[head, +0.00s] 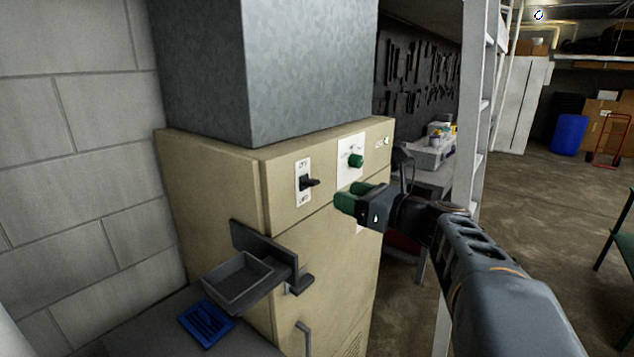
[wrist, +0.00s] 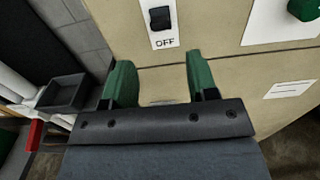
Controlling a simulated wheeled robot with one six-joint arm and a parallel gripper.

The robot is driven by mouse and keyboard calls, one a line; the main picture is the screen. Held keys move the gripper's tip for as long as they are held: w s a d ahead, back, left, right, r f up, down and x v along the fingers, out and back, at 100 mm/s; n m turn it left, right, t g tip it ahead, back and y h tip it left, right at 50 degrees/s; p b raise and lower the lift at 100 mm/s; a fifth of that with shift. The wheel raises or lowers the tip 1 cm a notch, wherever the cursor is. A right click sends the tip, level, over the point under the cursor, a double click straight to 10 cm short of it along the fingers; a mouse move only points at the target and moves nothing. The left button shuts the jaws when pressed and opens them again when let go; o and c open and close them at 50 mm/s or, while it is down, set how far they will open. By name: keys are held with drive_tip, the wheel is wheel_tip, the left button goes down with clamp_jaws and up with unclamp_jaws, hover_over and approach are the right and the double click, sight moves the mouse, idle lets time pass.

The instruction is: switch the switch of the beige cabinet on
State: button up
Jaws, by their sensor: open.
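The beige cabinet (head: 225,185) stands against the block wall, with a grey metal duct on top. Its black switch (head: 309,183) is on a white plate on the upper front; the lever juts out. The switch also shows at the top of the wrist view (wrist: 160,18), with "OFF" printed below it. I cannot tell for sure which way the lever is set. My gripper (head: 352,202) has green fingers and is right of and slightly below the switch in the head view. In the wrist view the fingers (wrist: 160,78) are apart and empty, below the switch plate.
A green knob (head: 356,161) on a white plate sits right of the switch. A dark grey tray (head: 238,280) on a bracket juts out lower left, above a blue item (head: 206,322). A ladder (head: 480,120) stands behind my arm at right. Open floor lies beyond.

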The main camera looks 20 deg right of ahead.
sight(317, 181)
drive_tip(key=p+x, duration=0.2)
drive_tip(key=x, duration=0.7)
